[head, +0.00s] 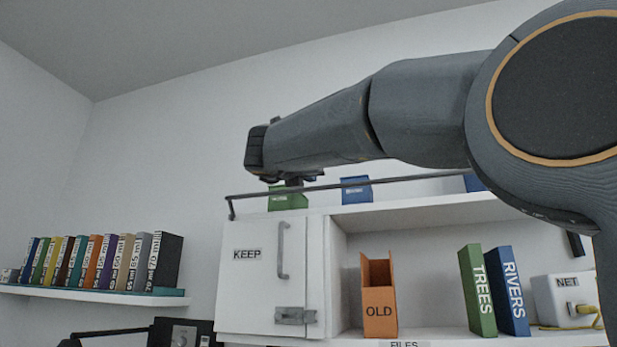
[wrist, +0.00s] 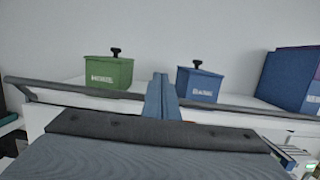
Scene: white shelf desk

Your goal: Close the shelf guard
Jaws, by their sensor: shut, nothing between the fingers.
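The shelf guard (head: 412,178) is a thin dark rail along the front of the white unit's top. Its left end bends down to the unit's top corner. In the wrist view the guard (wrist: 75,93) crosses the picture in front of the boxes, a little above the white edge. My gripper (head: 293,183) is over the unit's top left part, close to the rail. In the wrist view its shut fingers (wrist: 161,98) hide a short middle piece of the rail. I cannot tell whether they touch it. Nothing is held.
A green box (wrist: 108,72) and a blue box (wrist: 198,84) stand on the top behind the rail, with larger blue boxes (wrist: 289,78) at right. Below are the KEEP door (head: 247,270), an OLD holder (head: 379,302) and upright books (head: 478,290).

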